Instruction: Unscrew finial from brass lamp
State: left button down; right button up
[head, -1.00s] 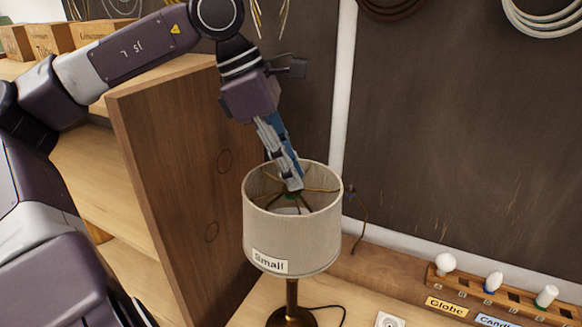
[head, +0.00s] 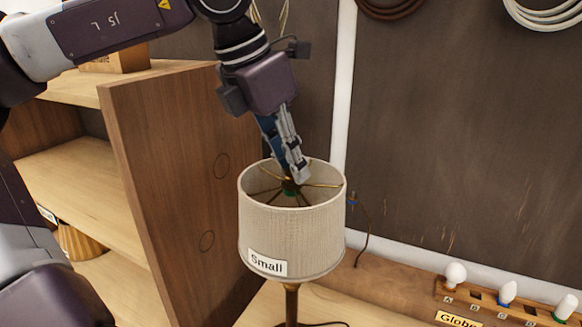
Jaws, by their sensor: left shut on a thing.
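The brass lamp stands upright on the bench, its brass stem (head: 291,302) showing below the shade. Its beige lampshade (head: 292,238) carries a label reading "Small" and is open at the top, with brass spokes meeting at a hub. My left gripper (head: 295,178) points down into the shade's top opening, shut at the hub where the finial sits. My right gripper is not in the view.
A wooden shelf unit with a tall side panel (head: 175,190) stands close on the left. A wooden rack of bulbs (head: 500,306) with a "Globe" label is at the lower right. A thin wire (head: 362,230) hangs behind the shade. Cable coils hang on the dark back wall.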

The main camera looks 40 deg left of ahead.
pick_arm(q)
jog(key=n+b, duration=0.1)
jog(key=n+y+b, duration=0.1)
jog(key=shift+a+f+n, duration=0.1)
jog(key=shift+f+n, duration=0.1)
jog(key=shift+n, duration=0.2)
jog(key=n+b, duration=0.1)
jog(key=n+y, duration=0.1)
jog(key=shift+d+r+n+b, duration=0.1)
jog(key=shift+d+n+b, duration=0.1)
jog(key=shift+n+b, duration=0.2)
jog(key=shift+w+r+n+y, duration=0.15)
jog(key=shift+n+y, duration=0.35)
jog(key=shift+n, duration=0.7)
